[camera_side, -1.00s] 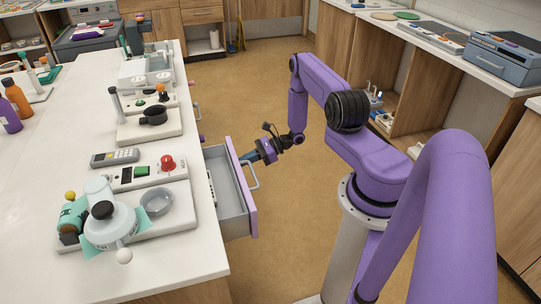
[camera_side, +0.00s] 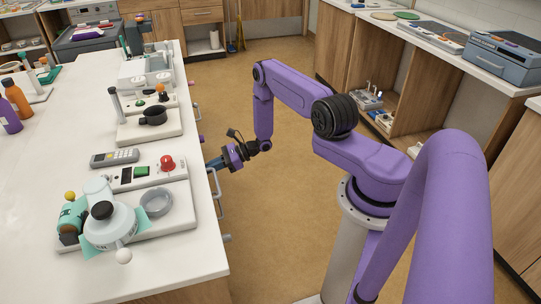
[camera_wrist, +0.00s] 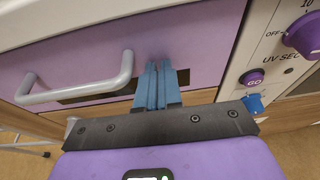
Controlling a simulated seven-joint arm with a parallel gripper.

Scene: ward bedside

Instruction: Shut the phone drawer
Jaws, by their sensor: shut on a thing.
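The purple drawer front (camera_wrist: 205,40) fills the upper part of the wrist view, with its grey bar handle (camera_wrist: 80,92) on the left. In the side view the drawer no longer sticks out from the counter; only its handle (camera_side: 217,184) shows beside the edge. My gripper (camera_wrist: 158,68) has its two blue fingers together, tips at the drawer front, to the right of the handle and apart from it. I see nothing between the fingers. In the side view my gripper (camera_side: 213,163) is at the counter's side, and its contact there is hard to see.
The white counter (camera_side: 185,260) holds a phone-like handset (camera_side: 115,158) and a jug (camera_side: 110,225). The floor beside my arm is clear.

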